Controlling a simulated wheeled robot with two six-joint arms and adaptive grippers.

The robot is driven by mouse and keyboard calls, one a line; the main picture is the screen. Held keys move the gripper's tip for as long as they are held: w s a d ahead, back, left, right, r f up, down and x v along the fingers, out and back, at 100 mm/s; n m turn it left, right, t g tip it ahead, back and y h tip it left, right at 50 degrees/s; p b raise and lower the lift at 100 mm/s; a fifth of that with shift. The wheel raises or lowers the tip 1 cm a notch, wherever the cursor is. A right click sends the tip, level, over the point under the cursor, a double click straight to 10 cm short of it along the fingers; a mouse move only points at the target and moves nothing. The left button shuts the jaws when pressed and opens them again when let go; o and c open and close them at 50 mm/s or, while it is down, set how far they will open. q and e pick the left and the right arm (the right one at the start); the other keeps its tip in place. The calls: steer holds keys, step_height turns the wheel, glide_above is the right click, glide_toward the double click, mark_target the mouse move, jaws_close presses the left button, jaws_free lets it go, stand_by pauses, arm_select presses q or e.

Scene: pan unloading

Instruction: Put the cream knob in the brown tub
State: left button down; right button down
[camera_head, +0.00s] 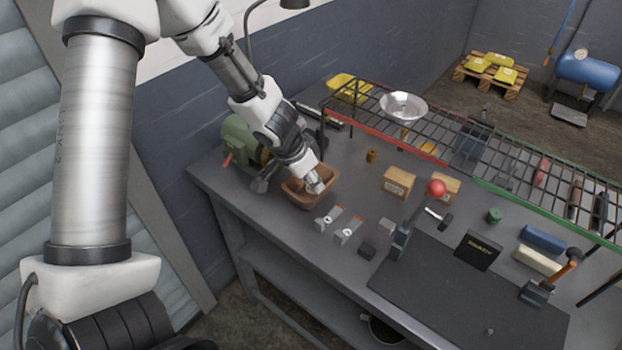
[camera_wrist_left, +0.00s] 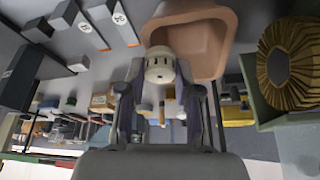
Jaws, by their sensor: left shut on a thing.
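The brown tub (camera_head: 295,197) stands on the grey bench near its left end. It also shows at the top of the left wrist view (camera_wrist_left: 215,38). My left gripper (camera_head: 317,186) points down over the right part of the tub. In the left wrist view the gripper (camera_wrist_left: 160,88) is shut on the cream knob (camera_wrist_left: 160,64), a pale round piece with small dark slots. The knob overlaps the tub's rim in that view; I cannot tell its exact height over the tub. In the head view the arm and fingers mostly hide the knob. My right gripper is not in view.
A green motor (camera_head: 238,138) stands close behind the tub's left side. Two grey blocks with pale labels (camera_head: 347,232) lie to the right of the tub. A wire rack (camera_head: 470,147) with a metal bowl (camera_head: 403,106) spans the back. Cardboard boxes (camera_head: 397,183) stand mid-bench.

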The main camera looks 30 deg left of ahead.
arm_select(q)
steer(key=shift+f+b, duration=0.35)
steer(key=shift+f, duration=0.1)
steer(key=c, duration=0.8)
jaws_free()
steer(key=shift+r, duration=0.1)
steer(key=p+v, duration=0.7)
steer(key=v, duration=0.6)
steer(key=s+d+f+n+g+h, duration=0.1)
steer(key=s+d+f+g, duration=0.1)
steer(key=s+d+f, duration=0.4)
steer(key=s+d+f+n+g+h, duration=0.1)
steer(key=s+d+f, duration=0.2)
steer(key=f, duration=0.6)
steer(key=s+a+f+n+g+y, duration=0.1)
steer(key=s+f+n+y, duration=0.1)
steer(key=s+f, duration=0.9)
steer(key=shift+s+f+y, duration=0.3)
steer(key=shift+f+y, duration=0.3)
steer(key=shift+y, duration=0.1)
